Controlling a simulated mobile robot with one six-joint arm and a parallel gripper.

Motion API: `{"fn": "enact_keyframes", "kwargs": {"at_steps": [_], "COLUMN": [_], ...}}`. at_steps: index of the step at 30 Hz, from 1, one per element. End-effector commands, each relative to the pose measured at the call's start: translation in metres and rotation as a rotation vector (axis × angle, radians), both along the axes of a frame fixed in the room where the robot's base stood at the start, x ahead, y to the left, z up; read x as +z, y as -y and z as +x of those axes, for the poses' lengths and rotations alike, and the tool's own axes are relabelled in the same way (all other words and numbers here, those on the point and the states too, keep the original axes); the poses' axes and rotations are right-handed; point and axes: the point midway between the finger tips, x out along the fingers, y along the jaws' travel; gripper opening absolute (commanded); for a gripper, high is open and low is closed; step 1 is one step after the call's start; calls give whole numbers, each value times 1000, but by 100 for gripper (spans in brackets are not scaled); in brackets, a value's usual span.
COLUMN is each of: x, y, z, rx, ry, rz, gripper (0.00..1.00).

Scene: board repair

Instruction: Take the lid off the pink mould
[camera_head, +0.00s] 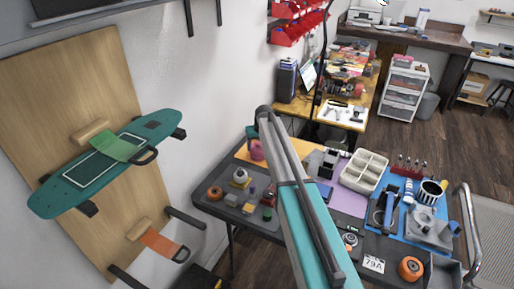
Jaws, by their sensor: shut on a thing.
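My arm rises from the bottom of the head view and passes over the middle of the bench. My gripper cannot be made out, so its place relative to the mould is unclear.
The dark bench (212,193) holds small pots, a cream compartment tray (364,171), a blue mat with tools and an orange wheel (411,268). A wall board (62,120) with a teal skateboard (70,190) stands left. Wooden floor shows at right.

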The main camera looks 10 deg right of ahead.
Motion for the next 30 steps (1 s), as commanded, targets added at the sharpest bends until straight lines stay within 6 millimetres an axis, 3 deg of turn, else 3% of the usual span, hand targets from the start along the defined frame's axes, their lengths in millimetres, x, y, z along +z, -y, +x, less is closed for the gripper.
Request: {"fn": "enact_keyframes", "kwargs": {"at_steps": [10,30], "x": [30,35], "y": [0,1], "z": [0,-83], "rx": [0,-1], "ry": [2,1], "rz": [0,0], "gripper": [40,40]}}
